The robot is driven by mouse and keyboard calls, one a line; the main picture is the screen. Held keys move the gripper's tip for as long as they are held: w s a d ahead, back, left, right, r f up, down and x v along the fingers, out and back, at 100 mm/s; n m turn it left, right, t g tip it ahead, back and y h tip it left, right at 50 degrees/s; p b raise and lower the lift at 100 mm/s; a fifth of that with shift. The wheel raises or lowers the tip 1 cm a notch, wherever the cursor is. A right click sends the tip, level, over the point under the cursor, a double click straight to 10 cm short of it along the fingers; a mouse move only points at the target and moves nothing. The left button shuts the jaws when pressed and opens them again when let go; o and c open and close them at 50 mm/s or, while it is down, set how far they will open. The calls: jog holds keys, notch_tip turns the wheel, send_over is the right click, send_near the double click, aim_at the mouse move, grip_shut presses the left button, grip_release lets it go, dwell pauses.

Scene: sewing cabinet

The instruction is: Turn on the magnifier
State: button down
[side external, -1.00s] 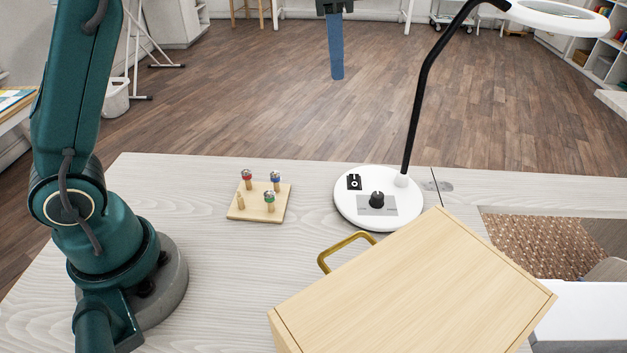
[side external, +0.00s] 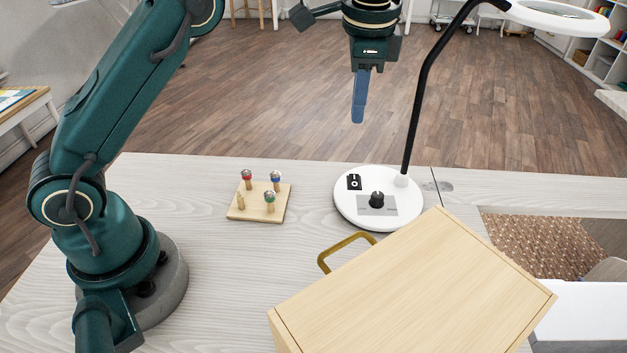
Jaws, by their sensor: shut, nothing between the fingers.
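The magnifier lamp has a round white base (side external: 347,207) on the table, a black bent arm (side external: 418,105) and a white ring head (side external: 560,17) at the top right. On its base are a black knob (side external: 377,199) on a grey plate and a small black switch (side external: 354,182). I cannot tell the switch's setting, and no light shows clearly at the ring. My gripper (side external: 358,117) points down with its blue fingers shut and empty. It hangs in the air above and apart from the base, left of the black arm.
A wooden box (side external: 420,285) with a brass handle (side external: 343,250) stands in front of the base. A small peg board (side external: 262,215) with several spools sits to the left. A recessed compartment (side external: 550,243) lies at the right. The table between the peg board and base is clear.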

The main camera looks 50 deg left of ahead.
aim_at(349, 174)
jog(key=f, duration=0.4)
jog(key=w+a+f, duration=0.1)
jog(key=f, duration=0.3)
jog(key=a+f, duration=0.1)
jog(key=f, duration=0.4)
jog(key=shift+w+f, duration=0.1)
jog(key=shift+w, duration=0.25)
jog(key=shift+w+f, duration=0.1)
jog(key=shift+f, duration=0.1)
jog(key=shift+d, duration=0.1)
jog(key=shift+s+d+r, duration=0.2)
jog(key=shift+s+d, duration=0.3)
jog(key=shift+s, duration=0.05)
jog(key=shift+r, duration=0.1)
jog(key=shift+s+d+r, duration=0.15)
jog(key=shift+d+r, duration=0.05)
jog(key=shift+r, duration=1.05)
jog(key=shift+s+d+r, duration=0.15)
jog(key=shift+r, duration=1.05)
